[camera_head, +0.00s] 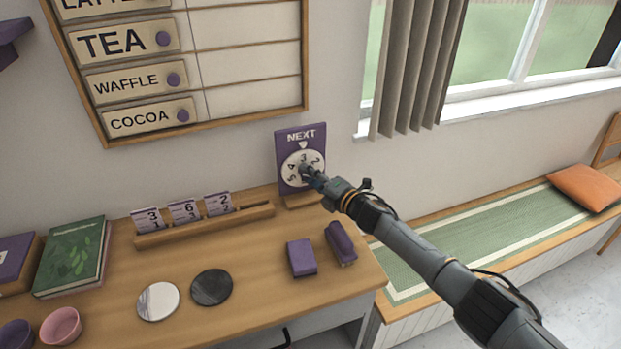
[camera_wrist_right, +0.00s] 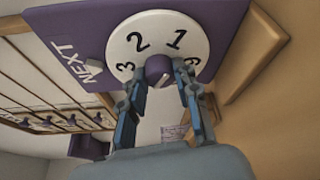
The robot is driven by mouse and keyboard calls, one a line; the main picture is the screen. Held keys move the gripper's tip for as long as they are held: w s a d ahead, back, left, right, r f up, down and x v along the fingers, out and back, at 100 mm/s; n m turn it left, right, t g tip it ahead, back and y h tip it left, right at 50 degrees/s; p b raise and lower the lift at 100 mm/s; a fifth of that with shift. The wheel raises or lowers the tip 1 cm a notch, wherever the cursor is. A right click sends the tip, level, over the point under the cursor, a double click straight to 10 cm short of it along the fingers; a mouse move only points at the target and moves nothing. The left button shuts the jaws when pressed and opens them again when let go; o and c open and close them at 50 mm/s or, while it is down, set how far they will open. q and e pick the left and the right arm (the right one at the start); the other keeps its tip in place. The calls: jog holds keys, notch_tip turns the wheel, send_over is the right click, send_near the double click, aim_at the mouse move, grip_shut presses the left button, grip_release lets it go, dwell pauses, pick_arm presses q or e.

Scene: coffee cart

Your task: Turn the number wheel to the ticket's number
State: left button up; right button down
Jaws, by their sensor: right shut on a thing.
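The number wheel (camera_head: 293,168) is a white disc with black digits on a purple NEXT board (camera_head: 287,136) at the back of the counter. A pale pointer sits below the word NEXT, and the 3 is close under it. In the right wrist view the wheel (camera_wrist_right: 205,28) shows 1, 2 and 3 clearly, with a purple knob (camera_wrist_right: 158,66) at its centre. My right gripper (camera_wrist_right: 160,82) is shut on that knob, one finger on each side; it also shows in the head view (camera_head: 307,172). It hides part of the wheel. My left gripper is out of view.
A wooden rack (camera_head: 165,237) holds several number tickets reading 3, 6 and 2. The menu board (camera_head: 250,112) hangs above. A purple block (camera_head: 301,258), a purple stapler-like thing (camera_head: 340,243), two round coasters and a green book (camera_head: 72,257) lie on the counter (camera_head: 250,300).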

jog(key=c, duration=1)
grip_release()
jog(key=v, duration=1.2)
